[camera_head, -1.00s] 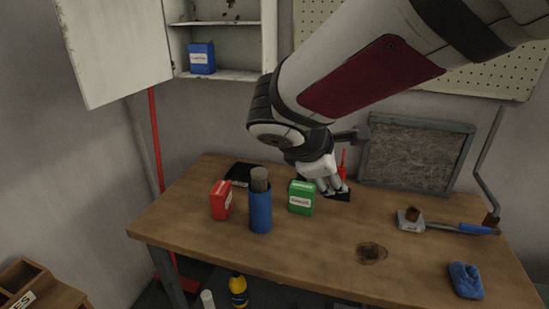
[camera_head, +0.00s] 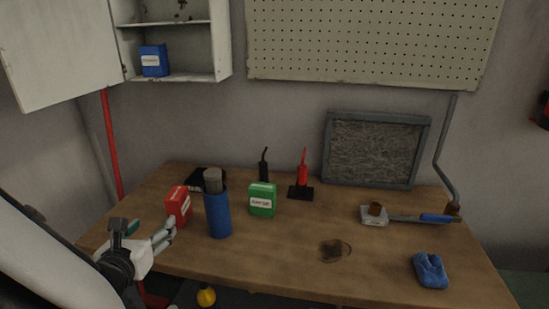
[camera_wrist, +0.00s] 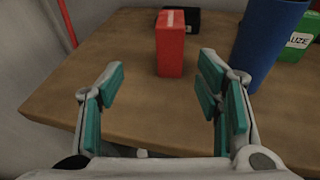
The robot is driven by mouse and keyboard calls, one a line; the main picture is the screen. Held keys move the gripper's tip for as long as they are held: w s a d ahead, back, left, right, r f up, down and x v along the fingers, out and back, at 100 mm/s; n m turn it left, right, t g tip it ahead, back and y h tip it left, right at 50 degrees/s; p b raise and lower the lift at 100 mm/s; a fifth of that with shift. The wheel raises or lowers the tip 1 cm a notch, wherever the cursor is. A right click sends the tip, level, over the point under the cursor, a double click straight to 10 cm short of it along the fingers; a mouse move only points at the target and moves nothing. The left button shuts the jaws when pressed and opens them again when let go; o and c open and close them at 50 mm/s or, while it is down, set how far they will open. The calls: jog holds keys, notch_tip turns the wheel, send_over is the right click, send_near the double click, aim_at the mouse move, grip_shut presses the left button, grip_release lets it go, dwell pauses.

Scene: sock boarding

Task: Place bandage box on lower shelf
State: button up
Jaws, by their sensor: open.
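A red box (camera_head: 179,206) with a white label stands upright on the left part of the workbench. In the wrist view the red box (camera_wrist: 171,44) is straight ahead, between and just beyond the fingertips. My gripper (camera_head: 170,233) is open and empty at the bench's left front, short of the red box and apart from it. A green box (camera_head: 263,199), whose label ends in "UZE" in the wrist view, stands further right. A blue box (camera_head: 154,61) stands on the lower shelf (camera_head: 190,77) of the open wall cabinet. The red and blue boxes' labels are too small to read.
A blue cylinder (camera_head: 217,214) with a grey top stands close right of the red box. A black item (camera_head: 207,178) lies behind it. The cabinet door (camera_head: 55,50) hangs open at left. The lower shelf is clear right of the blue box.

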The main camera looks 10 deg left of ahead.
aim_at(175, 206)
jog(key=shift+d+r+t, duration=0.15)
jog(key=shift+d+t, duration=0.15)
jog(key=shift+d, duration=0.55)
jog(key=x, duration=0.4)
jog(key=b+x, duration=0.1)
jog(key=x, duration=0.3)
jog(key=shift+w+d, duration=0.2)
jog(key=shift+w, duration=0.05)
jog(key=shift+a+b+x, duration=0.15)
jog(key=shift+b+x, duration=0.2)
jog(key=shift+x, duration=0.95)
jog(key=shift+a+b+x, duration=0.15)
jog(key=shift+b+x, duration=0.15)
jog(key=shift+x, duration=0.95)
jog(key=shift+r, duration=0.15)
jog(key=shift+c, duration=0.5)
grip_shut()
jog(key=shift+r, duration=0.1)
